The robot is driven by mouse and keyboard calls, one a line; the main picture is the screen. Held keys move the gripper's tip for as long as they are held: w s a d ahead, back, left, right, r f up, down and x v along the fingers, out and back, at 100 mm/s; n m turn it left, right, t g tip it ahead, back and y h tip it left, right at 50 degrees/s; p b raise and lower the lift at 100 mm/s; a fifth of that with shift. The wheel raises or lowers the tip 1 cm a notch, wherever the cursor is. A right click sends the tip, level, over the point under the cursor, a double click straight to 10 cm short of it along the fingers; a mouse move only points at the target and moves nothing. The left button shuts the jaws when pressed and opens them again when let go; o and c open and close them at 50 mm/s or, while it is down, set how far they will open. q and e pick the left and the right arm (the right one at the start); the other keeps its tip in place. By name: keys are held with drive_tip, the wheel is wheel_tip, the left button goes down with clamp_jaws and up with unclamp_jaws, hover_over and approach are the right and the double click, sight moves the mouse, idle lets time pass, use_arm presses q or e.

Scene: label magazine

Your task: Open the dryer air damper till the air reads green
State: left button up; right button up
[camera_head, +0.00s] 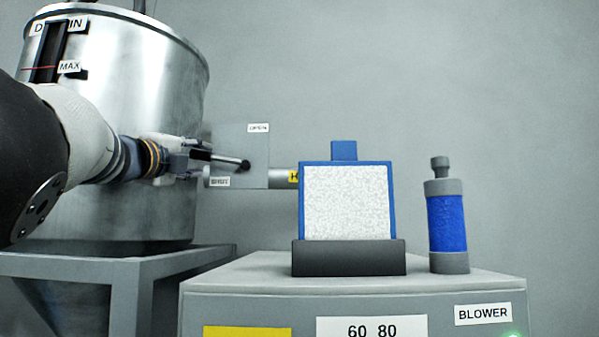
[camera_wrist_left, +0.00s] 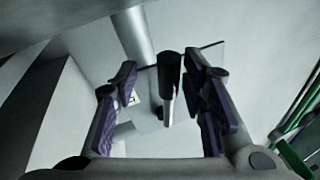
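The damper lever (camera_head: 230,160) is a thin rod with a dark handle, in front of a grey plate (camera_head: 258,150) on the pipe beside the drum. My left gripper (camera_head: 193,160) is close to the lever in the head view. In the left wrist view the gripper (camera_wrist_left: 164,78) is open, its purple-padded fingers on either side of the lever's dark handle (camera_wrist_left: 169,68). Gaps show between handle and fingers. The dial marked 60 80 (camera_head: 371,328) is cut off at the bottom edge, so its reading is hidden. My right gripper is in neither view.
A large metal drum (camera_head: 150,215) stands on a grey frame behind my left arm. The blower cabinet (camera_head: 250,276) carries a blue-framed filter (camera_head: 346,205) and a blue cylinder (camera_head: 447,225). A green glow (camera_head: 513,335) shows under the BLOWER label. Green pipes (camera_wrist_left: 299,115) show at right in the wrist view.

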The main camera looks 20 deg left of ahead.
use_arm(q)
drive_tip(key=shift+w+r, duration=0.4)
drive_tip(key=shift+r, duration=0.35)
drive_tip(key=shift+w, duration=0.2)
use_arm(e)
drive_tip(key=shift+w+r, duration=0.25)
use_arm(q)
drive_tip(key=shift+w, duration=0.1)
